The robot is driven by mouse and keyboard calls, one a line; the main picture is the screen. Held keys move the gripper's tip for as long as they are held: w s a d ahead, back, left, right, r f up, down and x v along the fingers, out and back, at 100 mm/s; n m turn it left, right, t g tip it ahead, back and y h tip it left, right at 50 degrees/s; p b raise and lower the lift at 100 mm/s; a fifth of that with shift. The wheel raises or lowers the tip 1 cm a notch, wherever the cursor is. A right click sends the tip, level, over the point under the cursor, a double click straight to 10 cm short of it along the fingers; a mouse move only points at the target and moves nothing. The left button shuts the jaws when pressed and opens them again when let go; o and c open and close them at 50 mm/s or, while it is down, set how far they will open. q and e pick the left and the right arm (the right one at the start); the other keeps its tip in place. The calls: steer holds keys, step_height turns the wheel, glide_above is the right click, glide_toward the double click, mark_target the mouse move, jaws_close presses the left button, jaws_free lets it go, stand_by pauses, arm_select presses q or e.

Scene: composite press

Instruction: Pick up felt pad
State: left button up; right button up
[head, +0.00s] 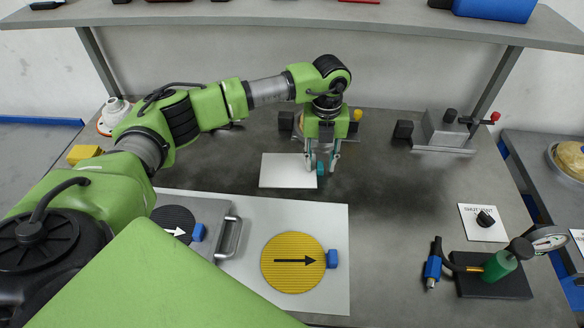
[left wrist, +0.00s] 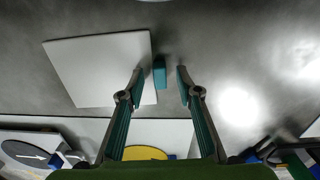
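The felt pad appears to be the flat white square (head: 284,172) on the grey table, with a small teal tab (head: 320,169) at its right edge. In the left wrist view the white pad (left wrist: 95,68) lies left of centre, and the teal tab (left wrist: 159,72) stands between the fingers. My left gripper (head: 321,163) points down over the tab, and it also shows in the left wrist view (left wrist: 161,78). Its fingers are open on either side of the tab, with gaps visible. I cannot tell the exact height. My right gripper is not in view.
A pale plate (head: 337,220) with a yellow ribbed disc (head: 283,265) and a blue tab (head: 332,259) lies in front. A metal handle (head: 230,238) is beside it. A clamp fixture (head: 445,133) and green bottle device (head: 499,266) stand right. A shelf (head: 380,19) runs above.

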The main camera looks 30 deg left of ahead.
arm_select(q)
jaws_close()
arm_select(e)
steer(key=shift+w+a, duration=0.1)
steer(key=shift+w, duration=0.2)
